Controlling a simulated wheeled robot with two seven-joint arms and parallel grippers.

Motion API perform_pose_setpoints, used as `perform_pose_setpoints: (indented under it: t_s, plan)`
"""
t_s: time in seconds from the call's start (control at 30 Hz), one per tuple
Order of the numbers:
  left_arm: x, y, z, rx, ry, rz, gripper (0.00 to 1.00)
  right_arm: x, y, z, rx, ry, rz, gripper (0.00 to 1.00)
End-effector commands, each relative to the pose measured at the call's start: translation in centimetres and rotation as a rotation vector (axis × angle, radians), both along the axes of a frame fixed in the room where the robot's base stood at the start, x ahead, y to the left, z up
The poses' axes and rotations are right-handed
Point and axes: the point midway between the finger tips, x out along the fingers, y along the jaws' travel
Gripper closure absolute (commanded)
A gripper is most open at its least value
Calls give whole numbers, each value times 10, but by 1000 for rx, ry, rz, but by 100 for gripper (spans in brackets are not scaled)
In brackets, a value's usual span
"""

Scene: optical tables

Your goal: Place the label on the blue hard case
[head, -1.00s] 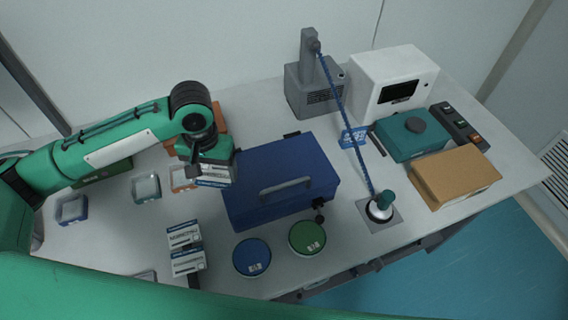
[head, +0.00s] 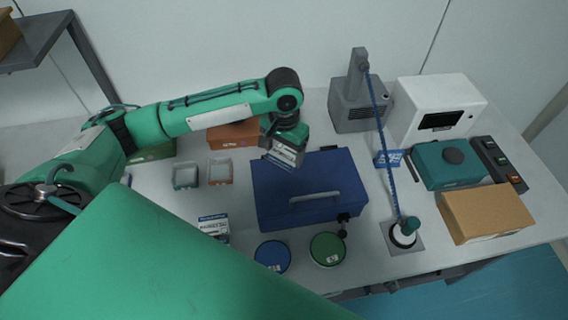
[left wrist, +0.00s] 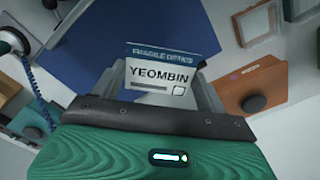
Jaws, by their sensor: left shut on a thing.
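The blue hard case (head: 280,200) lies closed on the table, its grey handle towards the front. My left gripper (head: 285,153) is above the case's back left part, shut on a white label with a blue header (head: 284,157). In the left wrist view the label (left wrist: 160,75) reads "FRAGILE OPTICS" and "YEOMBIN", sits between the fingers (left wrist: 162,88), and the blue case (left wrist: 95,45) shows behind it. The label looks tilted and apart from the case. My right gripper is not in view.
Other printed labels (head: 213,225) lie left of the case, partly hidden by my green arm. A blue round tin (head: 272,256) and a green one (head: 327,249) stand in front. A grey printer-like device (head: 356,105) and white box (head: 432,105) stand behind right.

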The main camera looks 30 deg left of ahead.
Motion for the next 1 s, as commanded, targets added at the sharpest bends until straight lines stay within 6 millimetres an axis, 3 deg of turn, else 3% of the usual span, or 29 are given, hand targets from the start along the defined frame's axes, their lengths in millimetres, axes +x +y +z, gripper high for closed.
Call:
perform_pose_setpoints:
  t_s: [0.1,0.53,1.0]
  plan:
    - [-1,0,-19,0,2,0,46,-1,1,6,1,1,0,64]
    - [0,0,-69,0,1,0,46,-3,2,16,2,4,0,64]
    - [-1,0,-78,1,2,0,46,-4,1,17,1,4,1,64]
